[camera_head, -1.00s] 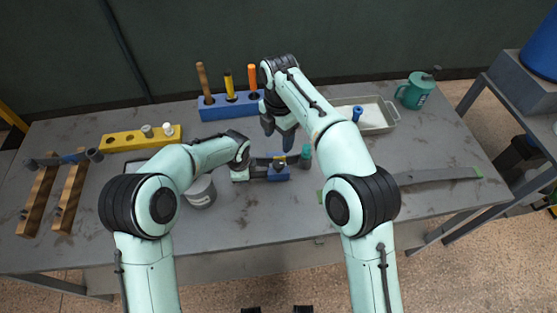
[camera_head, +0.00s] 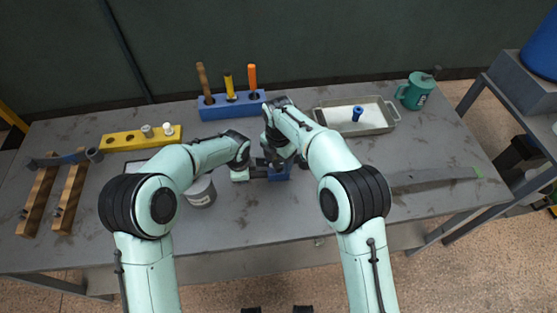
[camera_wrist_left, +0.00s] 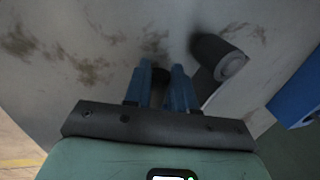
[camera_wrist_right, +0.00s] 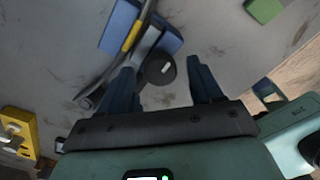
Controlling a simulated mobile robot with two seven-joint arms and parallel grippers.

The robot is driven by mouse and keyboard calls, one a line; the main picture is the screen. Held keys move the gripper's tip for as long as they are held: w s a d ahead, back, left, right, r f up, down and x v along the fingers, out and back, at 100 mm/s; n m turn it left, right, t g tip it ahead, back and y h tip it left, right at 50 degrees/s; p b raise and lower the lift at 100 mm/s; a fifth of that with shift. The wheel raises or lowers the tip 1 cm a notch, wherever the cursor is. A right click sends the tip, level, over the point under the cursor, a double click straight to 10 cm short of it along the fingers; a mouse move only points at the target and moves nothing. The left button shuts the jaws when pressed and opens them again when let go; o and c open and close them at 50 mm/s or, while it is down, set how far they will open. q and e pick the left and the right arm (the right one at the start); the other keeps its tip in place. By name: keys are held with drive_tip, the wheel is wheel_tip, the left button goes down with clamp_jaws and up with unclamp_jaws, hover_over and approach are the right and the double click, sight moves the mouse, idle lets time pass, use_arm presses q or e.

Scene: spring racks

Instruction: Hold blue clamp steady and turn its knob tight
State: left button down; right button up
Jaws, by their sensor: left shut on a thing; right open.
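The blue clamp (camera_head: 279,174) sits near the middle of the grey bench, partly hidden by my right gripper. In the right wrist view its blue body (camera_wrist_right: 170,41), a yellow strip and a grey bar show. A dark round knob (camera_wrist_right: 160,69) lies between the right fingers, closer to the left one in the picture. My right gripper (camera_head: 283,160) is open, pointing down over the clamp. My left gripper (camera_head: 256,172) is shut on the clamp from its left side; the contact is mostly hidden.
A blue tool rack (camera_head: 230,106) stands behind the clamp, with a yellow rack (camera_head: 140,140) to its left. A grey can (camera_head: 201,192) is close to my left forearm.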

drive_tip(key=shift+f, duration=0.15)
drive_tip(key=c, duration=1.1)
drive_tip(key=shift+o, duration=0.2)
